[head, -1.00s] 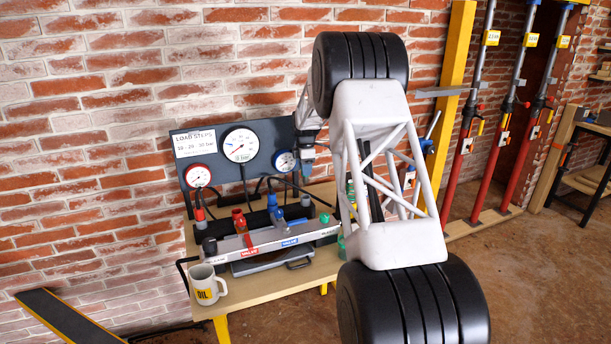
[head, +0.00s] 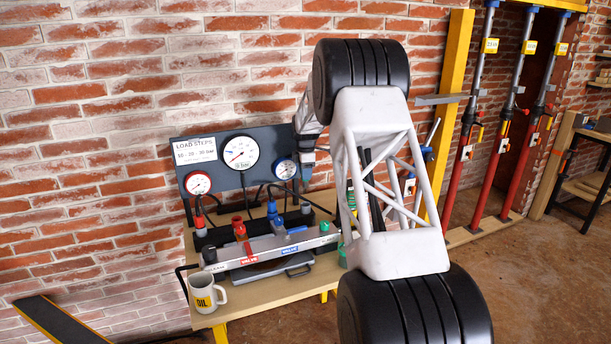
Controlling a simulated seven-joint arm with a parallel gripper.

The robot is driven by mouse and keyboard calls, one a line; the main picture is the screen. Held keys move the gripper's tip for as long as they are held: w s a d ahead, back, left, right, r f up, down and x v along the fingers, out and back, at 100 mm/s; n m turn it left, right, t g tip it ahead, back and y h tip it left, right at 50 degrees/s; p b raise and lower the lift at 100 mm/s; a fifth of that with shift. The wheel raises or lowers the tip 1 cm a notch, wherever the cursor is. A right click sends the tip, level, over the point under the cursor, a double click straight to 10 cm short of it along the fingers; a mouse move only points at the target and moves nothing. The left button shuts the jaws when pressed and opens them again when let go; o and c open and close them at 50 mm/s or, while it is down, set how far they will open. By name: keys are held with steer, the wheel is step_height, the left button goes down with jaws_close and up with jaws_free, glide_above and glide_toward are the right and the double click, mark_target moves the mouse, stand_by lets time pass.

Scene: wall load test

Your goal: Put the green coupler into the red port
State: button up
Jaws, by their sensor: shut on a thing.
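My gripper (head: 307,166) shows only in part, beside the blue-rimmed gauge and left of my white arm link. It is shut, and I take the held thing to be the green coupler, but the fingertips and their hold are not clear. A green ribbed piece (head: 350,195) shows through the lattice of my arm; I cannot tell whether it is the coupler. A red fitting (head: 199,220) stands below the red-rimmed gauge at the left of the bench. I cannot make out the red port's opening.
The bench (head: 240,303) holds a valve block (head: 225,265) with red, blue and green handles and an OIL mug (head: 206,293). The gauge panel (head: 212,172) stands behind, with black hoses. Red props (head: 462,175) stand at the right.

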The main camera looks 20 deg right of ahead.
steer(key=shift+r, duration=0.65)
steer(key=shift+a, duration=0.1)
steer(key=a, duration=0.9)
steer(key=shift+a, duration=0.4)
stand_by(0.6)
steer(key=shift+a, duration=0.1)
stand_by(0.3)
steer(key=a, duration=0.9)
steer(key=shift+a, duration=0.4)
stand_by(0.7)
steer(key=shift+a, duration=0.1)
steer(key=a, duration=0.7)
steer(key=shift+a, duration=0.4)
stand_by(0.8)
